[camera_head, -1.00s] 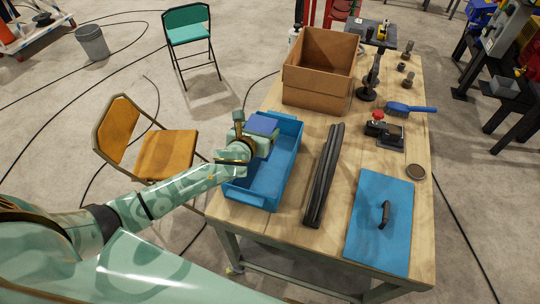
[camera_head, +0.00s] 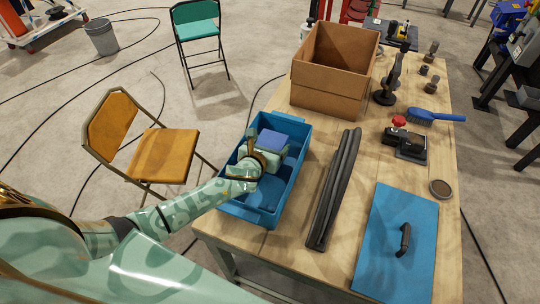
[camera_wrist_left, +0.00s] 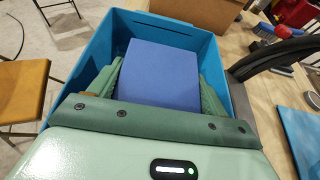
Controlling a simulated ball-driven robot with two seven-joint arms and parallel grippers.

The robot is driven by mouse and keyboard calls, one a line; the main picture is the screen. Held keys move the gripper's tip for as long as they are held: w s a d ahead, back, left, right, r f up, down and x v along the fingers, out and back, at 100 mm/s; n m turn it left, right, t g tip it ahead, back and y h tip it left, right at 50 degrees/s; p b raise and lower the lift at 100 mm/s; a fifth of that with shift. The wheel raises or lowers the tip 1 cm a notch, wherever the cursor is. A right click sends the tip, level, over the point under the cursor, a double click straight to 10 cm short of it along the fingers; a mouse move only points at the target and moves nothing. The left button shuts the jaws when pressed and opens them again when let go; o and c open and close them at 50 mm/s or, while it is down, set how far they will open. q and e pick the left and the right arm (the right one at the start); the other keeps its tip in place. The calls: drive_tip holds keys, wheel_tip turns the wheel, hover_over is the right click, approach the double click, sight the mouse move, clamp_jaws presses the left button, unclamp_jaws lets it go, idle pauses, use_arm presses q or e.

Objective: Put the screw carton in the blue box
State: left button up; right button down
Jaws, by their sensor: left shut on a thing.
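The screw carton, a plain blue block (camera_head: 273,140), is in my left gripper (camera_head: 262,152). In the left wrist view the carton (camera_wrist_left: 160,72) sits between the two green fingers (camera_wrist_left: 160,90), which are shut on it. The blue box (camera_head: 264,203) is an open tray at the left side of the table. The carton and fingers are inside the box's outline, toward its far half, with the blue box walls (camera_wrist_left: 93,62) around them in the wrist view. The carton's underside is hidden, so I cannot tell whether it touches the floor of the box. My right gripper is out of view.
Dark tubes (camera_head: 335,190) lie just right of the box. A tall open cardboard box (camera_head: 330,92) stands behind. A blue lid-like panel (camera_head: 395,255), a blue brush (camera_head: 435,116) and a device with a red knob (camera_head: 405,145) lie farther right. A chair (camera_head: 165,155) stands left.

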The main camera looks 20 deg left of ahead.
use_arm(q)
drive_tip(key=shift+f+b, duration=0.55)
drive_tip(key=shift+f, duration=0.95)
drive_tip(key=shift+f, duration=0.1)
drive_tip(key=o, duration=1.2)
drive_tip(key=p+v, duration=0.3)
drive_tip(key=v, duration=0.9)
drive_tip(key=shift+r, duration=0.2)
